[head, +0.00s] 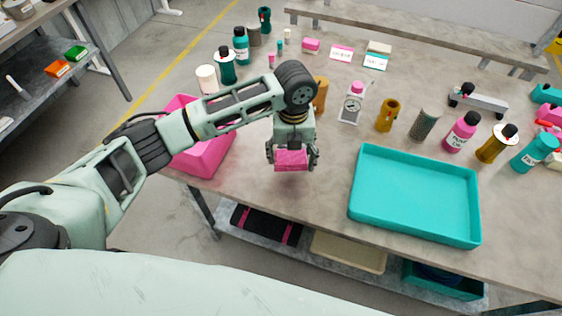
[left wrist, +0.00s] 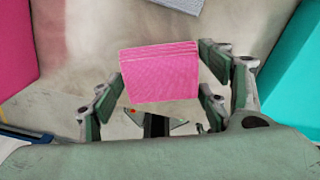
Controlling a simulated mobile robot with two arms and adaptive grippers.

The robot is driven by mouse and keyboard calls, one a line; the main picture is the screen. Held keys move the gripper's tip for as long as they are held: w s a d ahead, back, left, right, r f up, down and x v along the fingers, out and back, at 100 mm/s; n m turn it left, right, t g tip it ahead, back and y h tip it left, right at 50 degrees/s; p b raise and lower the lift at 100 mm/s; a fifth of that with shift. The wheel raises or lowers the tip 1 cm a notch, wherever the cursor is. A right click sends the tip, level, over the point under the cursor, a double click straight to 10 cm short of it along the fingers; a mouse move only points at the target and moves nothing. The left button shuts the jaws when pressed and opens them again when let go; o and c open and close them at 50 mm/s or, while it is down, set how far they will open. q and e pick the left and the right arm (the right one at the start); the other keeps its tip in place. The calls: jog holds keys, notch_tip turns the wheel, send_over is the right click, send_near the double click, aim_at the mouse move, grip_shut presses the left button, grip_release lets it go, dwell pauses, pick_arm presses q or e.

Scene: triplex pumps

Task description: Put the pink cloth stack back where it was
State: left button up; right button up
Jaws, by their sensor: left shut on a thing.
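The pink cloth stack (head: 291,160) is in my left gripper (head: 293,154), above the table between the pink bin and the teal tray. The left wrist view shows the folded pink stack (left wrist: 160,72) between the green finger pads of my left gripper (left wrist: 166,82). A shadow lies on the table below it, so it appears to be held a little above the surface. My right gripper is not in view.
A pink bin (head: 215,150) stands left of my left gripper, partly behind my arm. A teal tray (head: 415,195) lies to the right. Bottles, a dial scale (head: 352,104) and a pink block (head: 311,45) stand farther back. Bare table lies around the gripper.

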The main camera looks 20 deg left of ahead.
aim_at(282, 174)
pick_arm(q)
jog(key=shift+s+a+f, duration=0.15)
jog(key=shift+a+f, duration=0.25)
jog(key=shift+a, duration=0.35)
jog(key=shift+s+a+f, duration=0.1)
jog(key=shift+a+f, duration=0.25)
jog(key=shift+f, duration=0.1)
notch_tip(282, 174, down, 4)
jog(key=shift+r+p, duration=0.1)
jog(key=shift+p, duration=0.55)
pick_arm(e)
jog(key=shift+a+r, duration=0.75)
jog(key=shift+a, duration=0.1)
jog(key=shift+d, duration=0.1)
pick_arm(q)
jog(key=o, duration=1.1)
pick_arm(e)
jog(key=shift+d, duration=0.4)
